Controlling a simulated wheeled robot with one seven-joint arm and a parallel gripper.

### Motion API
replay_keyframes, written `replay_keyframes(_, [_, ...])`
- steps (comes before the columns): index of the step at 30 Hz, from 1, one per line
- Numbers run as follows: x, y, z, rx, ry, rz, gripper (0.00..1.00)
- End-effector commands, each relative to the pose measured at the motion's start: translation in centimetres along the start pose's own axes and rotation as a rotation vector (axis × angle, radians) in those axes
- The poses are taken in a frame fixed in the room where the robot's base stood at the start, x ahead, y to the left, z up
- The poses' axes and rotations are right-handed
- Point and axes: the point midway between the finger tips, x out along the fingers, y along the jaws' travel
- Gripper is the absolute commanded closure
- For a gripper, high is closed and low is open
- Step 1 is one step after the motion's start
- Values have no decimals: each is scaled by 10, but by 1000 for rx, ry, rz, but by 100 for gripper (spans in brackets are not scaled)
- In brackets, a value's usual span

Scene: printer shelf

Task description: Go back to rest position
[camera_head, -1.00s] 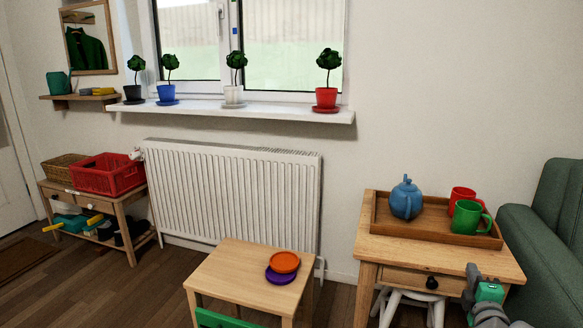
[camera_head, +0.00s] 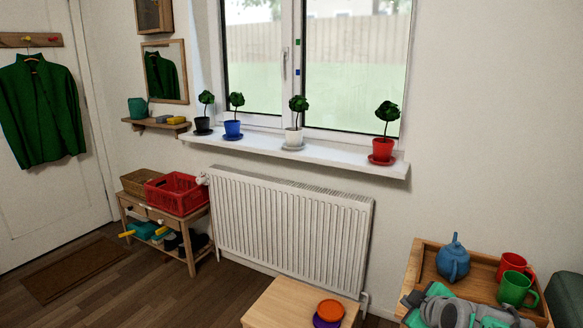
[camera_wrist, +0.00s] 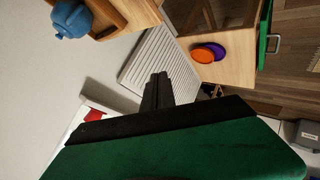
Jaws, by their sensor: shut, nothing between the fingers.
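My gripper (camera_wrist: 157,88) shows in the wrist view as dark fingers held together, with nothing between them. Behind them are a black edge and a broad green surface. In the head view, grey and teal parts of my arm cover the lower right, in front of the wooden tray (camera_head: 430,262). I cannot make out the fingertips there. The fingers point towards the white radiator (camera_wrist: 160,58) in the wrist view and appear clear of it.
The tray holds a blue teapot (camera_head: 453,262), a red mug (camera_head: 511,264) and a green mug (camera_head: 514,289). A small table (camera_head: 275,306) with orange (camera_head: 331,309) and purple plates stands left of my arm. Potted plants line the windowsill (camera_head: 345,159).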

Motion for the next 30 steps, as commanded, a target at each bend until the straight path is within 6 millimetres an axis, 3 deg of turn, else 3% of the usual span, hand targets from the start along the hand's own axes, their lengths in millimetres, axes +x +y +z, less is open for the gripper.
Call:
replay_keyframes(1, [-39,4,-46,55,-25,-67,100])
replay_keyframes(6, [-126,-32,-112,316,-209,-237,100])
replay_keyframes(9, [-185,-48,-138,473,-343,-285,100])
replay_keyframes(12, [-233,-60,-151,608,-465,-297,100])
replay_keyframes(15, [-261,-70,-153,697,-549,-291,100])
replay_keyframes(18, [-270,-77,-152,737,-582,-284,100])
replay_keyframes(26, [-266,-80,-149,743,-585,-282,100])
replay_keyframes(30, [-239,-82,-139,745,-550,-273,100])
